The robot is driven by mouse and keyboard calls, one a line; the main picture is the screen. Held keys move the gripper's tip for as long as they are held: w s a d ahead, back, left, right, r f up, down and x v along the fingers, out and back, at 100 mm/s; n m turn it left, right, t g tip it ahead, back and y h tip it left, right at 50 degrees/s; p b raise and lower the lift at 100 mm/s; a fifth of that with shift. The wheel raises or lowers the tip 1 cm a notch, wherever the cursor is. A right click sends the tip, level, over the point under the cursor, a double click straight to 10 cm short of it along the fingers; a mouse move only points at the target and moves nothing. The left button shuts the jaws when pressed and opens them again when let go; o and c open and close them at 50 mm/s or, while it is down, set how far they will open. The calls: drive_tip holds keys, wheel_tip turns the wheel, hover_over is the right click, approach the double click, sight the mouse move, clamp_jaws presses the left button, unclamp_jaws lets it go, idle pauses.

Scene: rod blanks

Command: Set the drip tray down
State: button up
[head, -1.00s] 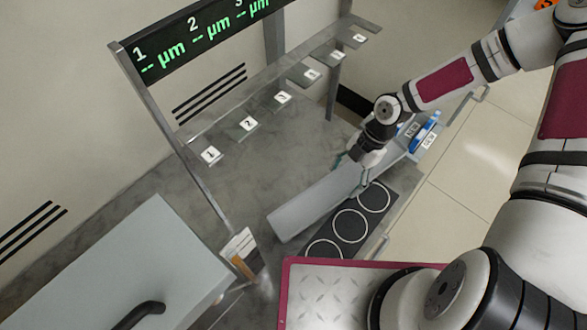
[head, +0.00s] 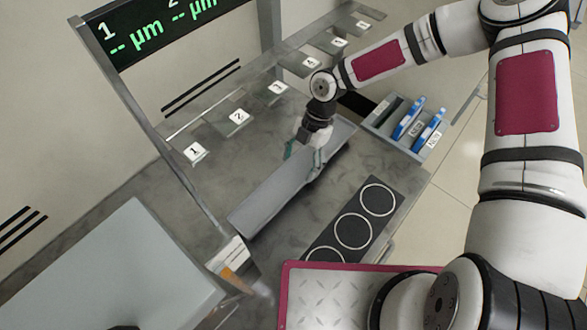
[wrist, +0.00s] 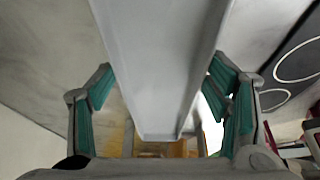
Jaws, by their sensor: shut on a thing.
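The drip tray (head: 265,203) is a long, shallow grey trough lying lengthwise over the bench (head: 200,180), between the numbered plates and a black pad. My gripper (head: 305,160) is shut on it from above, nearer its far end. In the wrist view the tray (wrist: 160,70) runs between the teal-padded fingers (wrist: 160,112), with one finger pad on each side. The tray looks roughly level and close to the bench. I cannot tell whether its underside touches the bench.
The black pad (head: 331,235) with three white circles lies right of the tray. Numbered plates (head: 238,117) line a rack behind it, below a green-lettered display (head: 150,32). A bin (head: 385,128) with blue items stands at the right. A grey box (head: 110,265) fills the lower left.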

sight(294, 167)
drive_tip(key=shift+w+a, duration=0.1)
drive_tip(key=shift+a, duration=0.45)
drive_tip(key=shift+w+a+f+b, duration=0.1)
drive_tip(key=shift+a+f+b, duration=0.15)
drive_tip(key=shift+f+b, duration=0.45)
drive_tip(key=shift+a+f+b, duration=0.25)
drive_tip(key=shift+f, duration=0.85)
drive_tip(key=shift+f, duration=0.1)
drive_tip(key=o, duration=1.5)
drive_tip(key=shift+d+r, duration=0.1)
drive_tip(key=shift+r, duration=0.3)
drive_tip(key=p+v, duration=0.1)
drive_tip(key=v, duration=0.2)
drive_tip(key=w+d, duration=0.2)
drive_tip(key=w, duration=0.1)
drive_tip(key=w+d+p, duration=0.1)
drive_tip(key=w+d, duration=0.2)
drive_tip(key=w+d+p, duration=0.1)
drive_tip(key=w+d, duration=0.1)
drive_tip(key=w, duration=0.1)
drive_tip(key=shift+w+d+f, duration=0.15)
drive_tip(key=shift+w+f, duration=0.05)
drive_tip(key=shift+f, duration=0.15)
